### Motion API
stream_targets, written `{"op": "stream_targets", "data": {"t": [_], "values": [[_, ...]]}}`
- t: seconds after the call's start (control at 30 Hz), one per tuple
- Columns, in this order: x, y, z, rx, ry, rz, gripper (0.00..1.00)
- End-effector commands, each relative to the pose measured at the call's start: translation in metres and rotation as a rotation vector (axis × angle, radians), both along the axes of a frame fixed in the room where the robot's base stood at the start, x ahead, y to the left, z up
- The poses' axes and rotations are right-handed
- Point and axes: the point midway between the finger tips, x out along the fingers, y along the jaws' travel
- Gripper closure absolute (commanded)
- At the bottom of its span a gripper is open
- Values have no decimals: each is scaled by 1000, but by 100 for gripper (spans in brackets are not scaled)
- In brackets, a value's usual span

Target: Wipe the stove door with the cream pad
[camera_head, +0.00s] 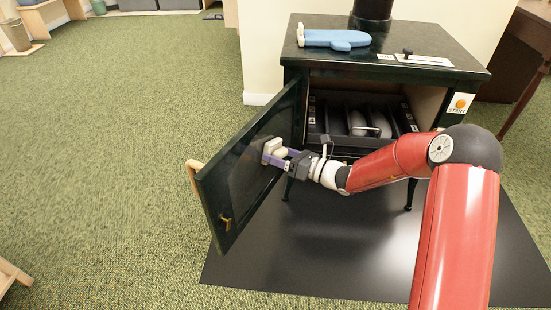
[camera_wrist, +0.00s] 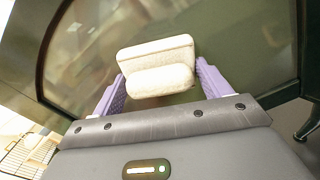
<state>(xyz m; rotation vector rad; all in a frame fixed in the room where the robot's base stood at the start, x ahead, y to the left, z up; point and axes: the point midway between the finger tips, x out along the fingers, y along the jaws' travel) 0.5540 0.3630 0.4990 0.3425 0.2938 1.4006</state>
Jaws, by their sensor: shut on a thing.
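The dark green stove (camera_head: 400,62) stands at the upper middle of the head view, with its door (camera_head: 240,185) swung open to the left. The cream pad (camera_head: 273,151) is at the inner face of the door, near its middle. My gripper (camera_head: 279,158) is shut on the pad. In the wrist view the cream pad (camera_wrist: 155,66) has a wide base and a raised grip, between my purple fingers (camera_wrist: 157,88). The door's inner face (camera_wrist: 240,50) fills the view behind it. Whether the pad touches the door is hard to tell.
A blue oven mitt (camera_head: 335,39) and a dark-knobbed handle (camera_head: 407,53) are on the stove top. Inside the open stove are grey rounded shapes (camera_head: 365,123). A black floor mat (camera_head: 340,235) lies under the stove. Green carpet (camera_head: 130,150) to the left is mostly clear.

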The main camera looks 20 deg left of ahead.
Motion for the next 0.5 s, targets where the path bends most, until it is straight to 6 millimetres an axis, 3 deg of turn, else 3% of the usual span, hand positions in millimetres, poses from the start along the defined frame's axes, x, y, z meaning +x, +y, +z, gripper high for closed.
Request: {"op": "stream_targets", "data": {"t": [0.27, 0.5], "values": [[5, -1, -5, -1, 2, 0, 42], [5, 1, -24, 0, 1, 0, 42]]}}
